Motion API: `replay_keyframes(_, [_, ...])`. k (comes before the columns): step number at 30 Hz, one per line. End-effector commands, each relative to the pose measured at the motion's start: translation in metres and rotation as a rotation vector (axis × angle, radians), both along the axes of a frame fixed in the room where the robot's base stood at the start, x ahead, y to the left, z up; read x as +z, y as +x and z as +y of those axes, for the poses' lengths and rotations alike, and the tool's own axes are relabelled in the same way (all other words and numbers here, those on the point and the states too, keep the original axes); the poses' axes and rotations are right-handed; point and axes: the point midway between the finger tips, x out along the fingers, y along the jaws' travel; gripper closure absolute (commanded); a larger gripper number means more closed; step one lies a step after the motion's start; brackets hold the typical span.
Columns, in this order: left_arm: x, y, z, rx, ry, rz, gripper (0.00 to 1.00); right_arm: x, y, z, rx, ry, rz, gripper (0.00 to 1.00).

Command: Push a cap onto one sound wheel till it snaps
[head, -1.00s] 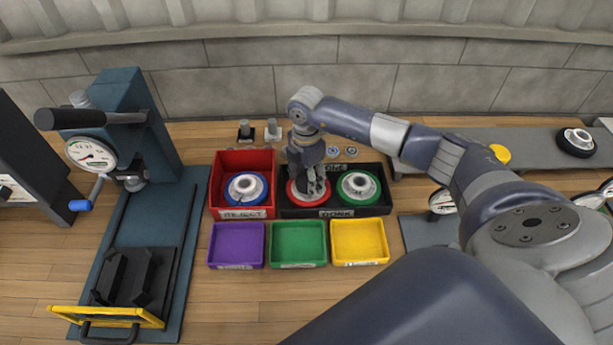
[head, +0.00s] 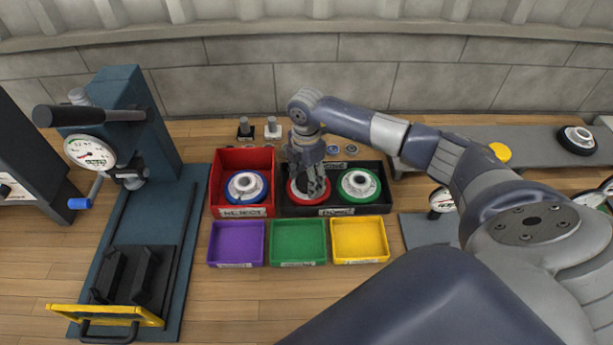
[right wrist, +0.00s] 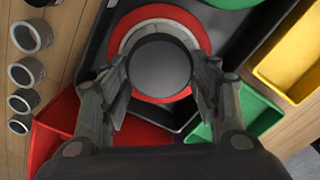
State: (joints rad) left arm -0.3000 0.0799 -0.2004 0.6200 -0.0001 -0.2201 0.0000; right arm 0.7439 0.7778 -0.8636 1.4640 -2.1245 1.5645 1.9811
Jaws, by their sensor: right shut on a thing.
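My right gripper (head: 313,188) is above the red wheel (head: 296,197) in the black tray marked DONE (head: 330,211). In the right wrist view its fingers are closed on both sides of a dark grey round cap (right wrist: 160,66). The cap lies over the middle of the red wheel (right wrist: 146,12) and hides most of its hub; I cannot tell whether it is seated. A green wheel (head: 369,187) with a pale hub stands beside it in the same tray. A blue wheel (head: 234,195) lies in the red REJECT tray (head: 243,212). My left gripper is not in view.
Purple (head: 237,242), green (head: 298,241) and yellow (head: 359,239) bins stand in front. A blue press with a dial (head: 90,152) stands at left. Small round parts (head: 351,150) lie behind the tray. A dark wheel (head: 577,140) rests on the grey shelf at right.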

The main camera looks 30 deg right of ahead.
Motion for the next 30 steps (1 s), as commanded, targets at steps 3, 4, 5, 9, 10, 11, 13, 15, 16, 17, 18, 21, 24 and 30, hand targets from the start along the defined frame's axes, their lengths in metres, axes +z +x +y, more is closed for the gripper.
replay_keyframes(3, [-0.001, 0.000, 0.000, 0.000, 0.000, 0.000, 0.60, -0.001, 0.000, 0.000, 0.000, 0.000, 0.000, 0.62])
replay_keyframes(4, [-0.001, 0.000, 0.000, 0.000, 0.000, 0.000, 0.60, -0.001, 0.000, 0.000, 0.000, 0.000, 0.000, 0.62])
replay_keyframes(5, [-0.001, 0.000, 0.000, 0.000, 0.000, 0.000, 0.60, -0.002, 0.000, 0.000, 0.000, 0.000, 0.000, 0.62])
replay_keyframes(9, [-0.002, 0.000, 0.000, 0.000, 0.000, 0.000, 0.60, -0.004, 0.000, 0.000, 0.000, 0.000, 0.000, 0.62])
replay_keyframes(10, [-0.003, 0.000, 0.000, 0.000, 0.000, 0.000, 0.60, -0.004, 0.000, 0.000, 0.000, 0.000, 0.000, 0.62])
replay_keyframes(11, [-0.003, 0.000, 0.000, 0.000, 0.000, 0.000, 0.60, -0.005, 0.000, 0.000, 0.000, 0.000, 0.001, 0.62])
replay_keyframes(13, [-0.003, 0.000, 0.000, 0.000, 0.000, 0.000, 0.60, -0.004, 0.000, 0.000, 0.000, 0.000, 0.001, 0.32])
replay_keyframes(15, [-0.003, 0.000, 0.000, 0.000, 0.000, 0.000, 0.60, -0.004, 0.000, 0.000, 0.000, 0.000, 0.001, 0.20])
replay_keyframes(16, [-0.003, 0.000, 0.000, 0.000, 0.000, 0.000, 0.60, -0.004, 0.000, 0.000, 0.000, 0.000, 0.001, 0.20])
replay_keyframes(17, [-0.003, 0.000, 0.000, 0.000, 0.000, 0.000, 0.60, -0.004, 0.000, 0.000, 0.000, 0.000, 0.000, 0.20])
replay_keyframes(18, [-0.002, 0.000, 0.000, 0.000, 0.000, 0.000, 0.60, -0.004, 0.000, 0.000, 0.000, 0.000, 0.000, 0.20])
replay_keyframes(21, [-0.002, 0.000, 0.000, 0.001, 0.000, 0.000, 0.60, -0.004, 0.000, 0.000, 0.000, 0.000, 0.000, 0.20])
replay_keyframes(24, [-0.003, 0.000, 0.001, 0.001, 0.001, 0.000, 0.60, -0.004, 0.000, 0.000, 0.000, 0.000, 0.000, 0.20])
replay_keyframes(30, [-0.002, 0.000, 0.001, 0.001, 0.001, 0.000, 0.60, 0.010, 0.001, -0.001, -0.001, 0.000, -0.003, 0.20])
